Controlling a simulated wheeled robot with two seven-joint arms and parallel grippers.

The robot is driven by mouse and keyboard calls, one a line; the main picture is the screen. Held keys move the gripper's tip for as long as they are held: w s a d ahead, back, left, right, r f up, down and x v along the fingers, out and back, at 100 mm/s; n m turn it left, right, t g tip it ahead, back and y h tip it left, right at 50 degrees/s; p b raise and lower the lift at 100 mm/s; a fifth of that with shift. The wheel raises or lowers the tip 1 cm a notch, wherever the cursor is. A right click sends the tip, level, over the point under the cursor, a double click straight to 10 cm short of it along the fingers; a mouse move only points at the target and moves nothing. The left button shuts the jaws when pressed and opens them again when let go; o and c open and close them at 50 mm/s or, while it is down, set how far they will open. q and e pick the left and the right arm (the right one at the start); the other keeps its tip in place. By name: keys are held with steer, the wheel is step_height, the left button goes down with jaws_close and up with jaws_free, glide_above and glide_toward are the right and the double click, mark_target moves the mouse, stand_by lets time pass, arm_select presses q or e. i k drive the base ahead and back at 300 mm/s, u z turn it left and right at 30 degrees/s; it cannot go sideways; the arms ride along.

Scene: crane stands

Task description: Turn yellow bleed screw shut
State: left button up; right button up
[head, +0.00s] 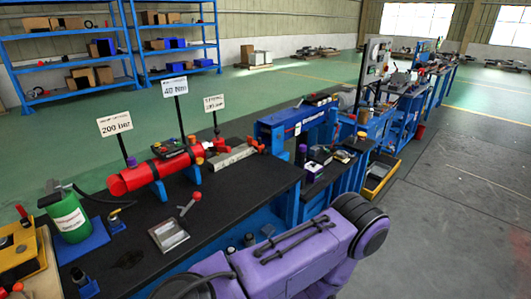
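A red-handled lever (191,203) stands on the bench in front of the cylinder. A purple arm link of mine covers the bottom middle of the head view. Neither of my grippers shows.
A green canister (68,217) with a hose stands at the bench's left end. A metal tray (168,235) lies near the front edge. A blue press frame (297,122) stands to the right. Blue shelves (60,42) are at the back.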

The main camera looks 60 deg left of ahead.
mark_target(199, 160)
steer(key=z, duration=0.25)
steer(key=k, duration=0.5)
steer(key=u, duration=2.05)
